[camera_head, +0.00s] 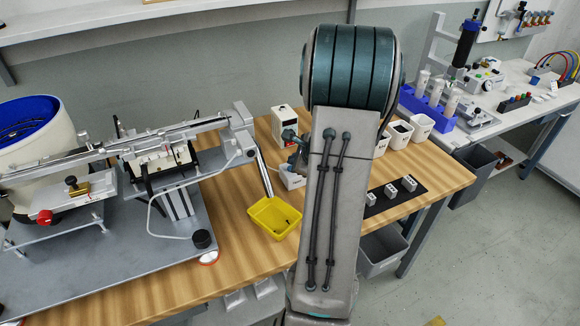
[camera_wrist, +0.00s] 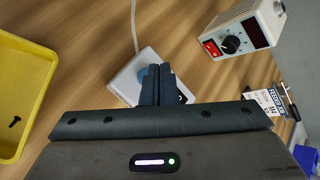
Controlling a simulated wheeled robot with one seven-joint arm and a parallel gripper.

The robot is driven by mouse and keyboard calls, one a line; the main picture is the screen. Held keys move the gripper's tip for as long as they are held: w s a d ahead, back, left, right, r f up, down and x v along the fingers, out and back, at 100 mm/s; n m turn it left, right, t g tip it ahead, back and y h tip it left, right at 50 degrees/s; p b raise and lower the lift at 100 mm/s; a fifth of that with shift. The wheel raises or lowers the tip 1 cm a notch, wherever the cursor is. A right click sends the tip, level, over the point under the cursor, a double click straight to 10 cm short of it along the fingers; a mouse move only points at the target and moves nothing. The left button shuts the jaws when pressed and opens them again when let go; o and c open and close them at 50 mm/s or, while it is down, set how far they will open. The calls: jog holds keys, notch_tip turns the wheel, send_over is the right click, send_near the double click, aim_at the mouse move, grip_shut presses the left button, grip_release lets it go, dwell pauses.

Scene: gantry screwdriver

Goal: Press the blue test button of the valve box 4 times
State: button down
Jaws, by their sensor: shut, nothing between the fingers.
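The valve box (camera_wrist: 124,80) is a small white box with a cable at its back, on the wooden table in the wrist view. In the head view the valve box (camera_head: 291,180) shows partly, just left of my arm. Its blue test button (camera_wrist: 144,73) is mostly hidden behind my fingers; only its left edge shows. My gripper (camera_wrist: 158,70) is shut and empty, its fingertips over the button. I cannot tell whether they touch it or whether it is pressed.
A white control unit (camera_wrist: 238,33) with a red switch and black knob stands behind right of the valve box. A yellow tray (camera_head: 259,231) lies to the left, with a dark screw (camera_wrist: 15,121) inside. A label card (camera_wrist: 268,104) is at right. A feeder bowl (camera_head: 42,140) stands far left.

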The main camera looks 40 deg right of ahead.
jog(key=shift+r, duration=0.1)
notch_tip(320, 180, up, 5)
jog(key=p, duration=0.3)
jog(key=shift+p, duration=0.35)
dwell(2.4)
